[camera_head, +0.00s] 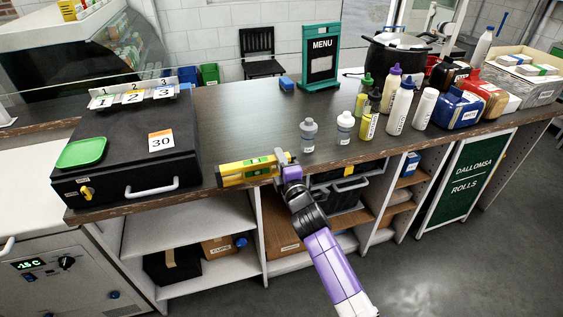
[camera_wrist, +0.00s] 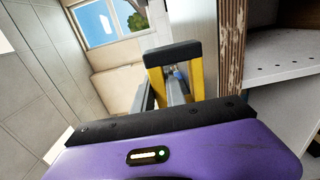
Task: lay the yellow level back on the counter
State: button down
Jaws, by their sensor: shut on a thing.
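The yellow level (camera_head: 247,171) is held by my gripper (camera_head: 280,162) at the front edge of the counter (camera_head: 255,128), just right of the black case. It lies roughly level and long-ways along the edge. In the head view it overlaps the counter's front edge; I cannot tell whether it touches the counter. In the wrist view the level (camera_wrist: 196,76) shows end-on with a dark end cap, between my gripper's fingers (camera_wrist: 172,88). The counter's chipped wooden edge (camera_wrist: 232,45) is close beside it. My gripper is shut on the level; its grip is partly hidden.
A black case (camera_head: 125,150) with a green tray (camera_head: 82,152) stands left. A menu stand (camera_head: 321,60) is at the back. The counter's middle is clear. Open shelves (camera_head: 205,215) lie below.

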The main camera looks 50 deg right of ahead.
jog(key=shift+x, duration=2.95)
jog(key=shift+b+x, duration=0.5)
jog(key=shift+x, duration=1.75)
jog(key=shift+f+b, duration=1.9)
jog(key=shift+f, duration=0.1)
jog(key=c, duration=1.3)
grip_release()
jog(key=shift+c, duration=1.1)
jog(key=shift+f, duration=0.15)
jog(key=shift+s, duration=0.1)
jog(key=shift+p+v, duration=0.4)
jog(key=shift+v, duration=1)
